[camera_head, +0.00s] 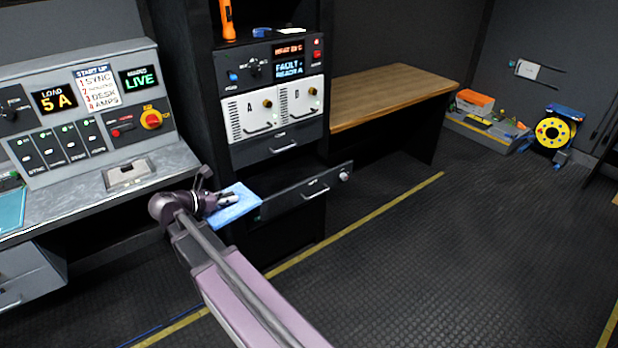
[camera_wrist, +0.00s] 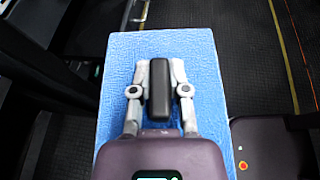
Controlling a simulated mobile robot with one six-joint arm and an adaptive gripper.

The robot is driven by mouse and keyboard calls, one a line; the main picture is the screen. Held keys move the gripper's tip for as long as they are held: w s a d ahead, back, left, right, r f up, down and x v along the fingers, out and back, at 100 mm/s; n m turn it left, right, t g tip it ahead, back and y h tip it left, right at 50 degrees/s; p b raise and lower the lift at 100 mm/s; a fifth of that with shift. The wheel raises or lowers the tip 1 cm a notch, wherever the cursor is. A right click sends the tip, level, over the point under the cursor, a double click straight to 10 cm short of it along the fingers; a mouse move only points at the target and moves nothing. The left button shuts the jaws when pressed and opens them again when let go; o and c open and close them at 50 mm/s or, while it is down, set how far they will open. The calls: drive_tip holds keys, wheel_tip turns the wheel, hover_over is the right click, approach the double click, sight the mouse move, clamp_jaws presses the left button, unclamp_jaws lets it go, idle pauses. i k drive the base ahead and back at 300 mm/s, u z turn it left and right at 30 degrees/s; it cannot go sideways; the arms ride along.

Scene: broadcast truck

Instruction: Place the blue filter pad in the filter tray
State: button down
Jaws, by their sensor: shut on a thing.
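The blue filter pad (camera_head: 238,207) is a light-blue textured slab, held about level in front of the dark rack. My gripper (camera_head: 216,200) is shut on the black grip on top of the pad; the wrist view shows this black grip (camera_wrist: 160,85) between my fingers (camera_wrist: 160,75) with the blue pad (camera_wrist: 119,70) spreading beneath. A dark drawer (camera_head: 290,200), apparently the filter tray, stands pulled out low in the rack. The pad's right end overlaps the drawer's left end in the head view; I cannot tell whether they touch. The drawer's inside is hidden.
A control console (camera_head: 75,120) stands on the metal desk (camera_head: 90,204) at left. The rack unit (camera_head: 274,100) with two white modules sits above the drawer. A wooden bench (camera_head: 390,92) is at right. Open dark floor (camera_head: 430,260) lies at front right.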

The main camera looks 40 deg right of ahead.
sight(278, 183)
drive_tip(key=z, duration=0.35)
drive_tip(key=i, duration=1)
drive_tip(key=z, duration=0.05)
